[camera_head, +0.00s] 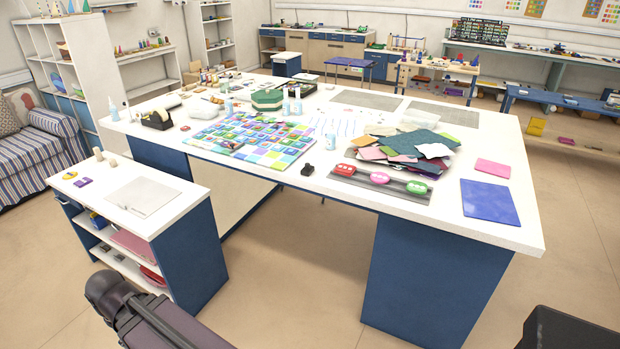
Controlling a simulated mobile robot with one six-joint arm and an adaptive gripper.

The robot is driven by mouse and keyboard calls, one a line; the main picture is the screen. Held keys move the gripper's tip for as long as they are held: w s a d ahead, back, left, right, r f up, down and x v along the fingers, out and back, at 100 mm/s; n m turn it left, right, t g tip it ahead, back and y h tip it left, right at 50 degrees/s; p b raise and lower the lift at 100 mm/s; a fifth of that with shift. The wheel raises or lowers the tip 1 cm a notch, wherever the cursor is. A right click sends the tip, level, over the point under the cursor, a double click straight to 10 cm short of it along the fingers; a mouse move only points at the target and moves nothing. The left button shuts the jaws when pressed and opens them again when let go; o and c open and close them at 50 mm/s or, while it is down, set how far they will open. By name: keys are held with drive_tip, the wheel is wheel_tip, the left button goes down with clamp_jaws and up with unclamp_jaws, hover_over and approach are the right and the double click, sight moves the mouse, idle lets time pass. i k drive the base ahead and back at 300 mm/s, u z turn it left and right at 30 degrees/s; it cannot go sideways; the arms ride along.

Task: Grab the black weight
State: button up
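A small black object (307,170), which may be the black weight, sits at the near edge of the large white table (470,222), between the colourful tile panel and the grey strip. It is too small to make out its shape well. A larger black item (157,119), looking like a tape dispenser, stands at the table's left end. My gripper is not in view. Only a dark part of my arm shows at the bottom left, away from the table top.
A colourful tile panel (250,135), a grey strip (380,184) with red and green pieces, fabric-like sheets (405,150) and a blue sheet (489,201) lie on the table. A low white-topped shelf unit (165,217) stands at left. Floor (290,270) in front is clear.

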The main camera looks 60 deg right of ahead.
sight(308, 169)
drive_tip(key=u, duration=0.1)
drive_tip(key=k, duration=1.15)
drive_tip(key=z, duration=2.1)
drive_tip(key=i, duration=1)
drive_tip(key=z, duration=0.05)
